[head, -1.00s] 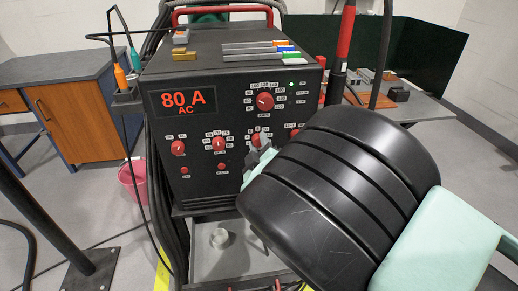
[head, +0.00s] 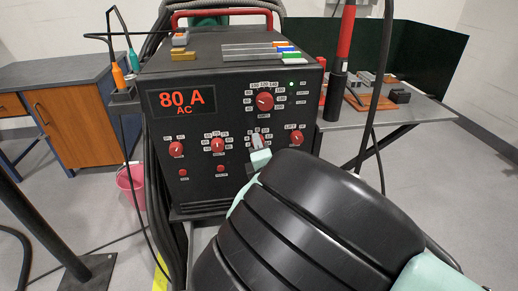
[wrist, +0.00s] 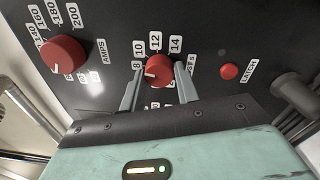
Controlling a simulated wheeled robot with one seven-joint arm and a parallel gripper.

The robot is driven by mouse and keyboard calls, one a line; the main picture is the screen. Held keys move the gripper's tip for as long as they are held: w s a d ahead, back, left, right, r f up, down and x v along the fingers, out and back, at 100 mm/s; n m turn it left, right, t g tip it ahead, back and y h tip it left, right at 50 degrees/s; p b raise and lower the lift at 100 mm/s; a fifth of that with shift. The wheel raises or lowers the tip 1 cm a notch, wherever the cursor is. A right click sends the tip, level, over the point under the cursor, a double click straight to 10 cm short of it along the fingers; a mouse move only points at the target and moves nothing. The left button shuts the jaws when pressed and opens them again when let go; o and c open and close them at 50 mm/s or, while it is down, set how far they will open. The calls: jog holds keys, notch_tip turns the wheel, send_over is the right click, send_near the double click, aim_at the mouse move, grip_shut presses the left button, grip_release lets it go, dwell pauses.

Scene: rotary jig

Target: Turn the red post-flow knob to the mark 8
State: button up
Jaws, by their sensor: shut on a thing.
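The red post-flow knob (wrist: 160,70) is in the middle of the wrist view, between the two grey fingers of my gripper (wrist: 159,84), which is shut on it. Its white pointer line faces left and slightly down, near the label 8 and a little below it. Labels 10, 12 and 14 show above the knob; the lower labels are partly hidden by the fingers. In the head view my gripper (head: 258,147) covers most of this knob on the lower front of the black machine (head: 210,180).
A larger red AMPS knob (wrist: 63,54) is left of the post-flow knob in the wrist view, and a red LATCH button (wrist: 229,71) is to its right. In the head view, another red knob (head: 296,138) is close on the right. A display (head: 182,102) reads 80 A AC.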

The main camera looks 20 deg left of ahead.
jog(key=shift+f+n, duration=0.1)
jog(key=shift+n, duration=0.9)
jog(key=o, duration=1)
jog(key=shift+c, duration=0.2)
jog(key=shift+s, duration=0.1)
jog(key=p+v, duration=0.2)
jog(key=v, duration=1)
jog(key=shift+p, duration=0.35)
